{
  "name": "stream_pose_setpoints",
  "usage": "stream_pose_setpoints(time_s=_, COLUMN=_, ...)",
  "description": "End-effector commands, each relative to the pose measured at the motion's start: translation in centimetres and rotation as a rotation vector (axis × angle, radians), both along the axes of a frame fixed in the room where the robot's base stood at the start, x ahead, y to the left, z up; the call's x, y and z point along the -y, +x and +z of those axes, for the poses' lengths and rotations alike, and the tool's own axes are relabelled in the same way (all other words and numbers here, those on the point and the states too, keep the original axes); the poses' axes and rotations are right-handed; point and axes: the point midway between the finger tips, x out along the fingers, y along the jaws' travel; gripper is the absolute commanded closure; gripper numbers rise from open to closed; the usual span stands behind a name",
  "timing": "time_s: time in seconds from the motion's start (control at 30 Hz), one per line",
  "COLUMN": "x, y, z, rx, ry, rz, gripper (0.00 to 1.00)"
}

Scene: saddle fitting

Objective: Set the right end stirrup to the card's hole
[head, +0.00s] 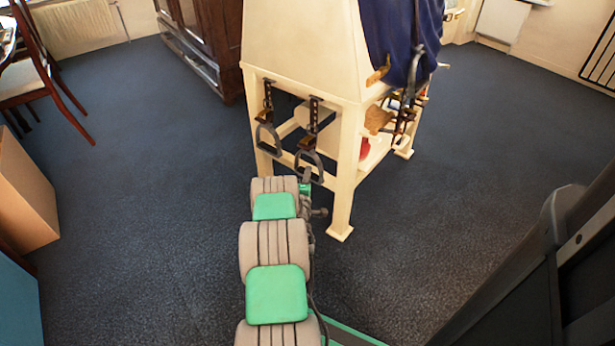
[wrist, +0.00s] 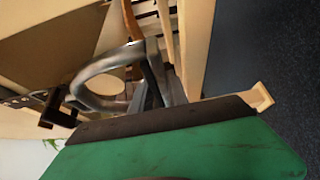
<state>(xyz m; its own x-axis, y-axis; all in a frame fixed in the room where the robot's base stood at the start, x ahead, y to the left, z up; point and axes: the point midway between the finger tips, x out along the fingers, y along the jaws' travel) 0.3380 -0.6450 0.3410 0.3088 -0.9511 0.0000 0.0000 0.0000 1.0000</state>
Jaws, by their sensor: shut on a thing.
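The right end stirrup (head: 309,163) is a grey metal loop hanging from a dark strap (head: 314,115) with a brown part, on the near end of the cream saddle stand (head: 346,160). In the wrist view the stirrup (wrist: 97,82) is close up, lying against the dark edge of my green gripper (wrist: 165,118). My gripper (head: 305,188) is at the bottom of this stirrup in the head view and is shut on it. The left end stirrup (head: 268,136) hangs free beside it. I cannot make out the card or its hole, nor which strap hole is in use.
A blue cloth (head: 400,35) covers the stand's right side, where more straps and tack (head: 405,110) hang. The stand's near leg (head: 343,205) is just right of my gripper. A dark wooden cabinet (head: 205,40) stands behind left. The carpet (head: 130,190) to the left is clear.

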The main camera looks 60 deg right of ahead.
Motion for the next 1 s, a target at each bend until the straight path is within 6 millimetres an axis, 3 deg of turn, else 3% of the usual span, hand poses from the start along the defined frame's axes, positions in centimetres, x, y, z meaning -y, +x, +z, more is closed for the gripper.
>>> stream_pose_setpoints(time_s=0.47, x=0.0, y=0.0, z=0.1, rx=0.000, ry=0.001, rz=0.001, gripper=1.00)
stream_pose_setpoints(time_s=0.7, x=0.0, y=0.1, z=3.3, rx=0.000, ry=-0.001, rz=0.001, gripper=1.00)
stream_pose_setpoints(time_s=0.97, x=0.0, y=0.1, z=3.2, rx=0.000, ry=-0.001, rz=0.001, gripper=1.00)
stream_pose_setpoints(time_s=1.0, x=0.0, y=0.1, z=3.2, rx=-0.001, ry=-0.001, rz=0.001, gripper=0.79)
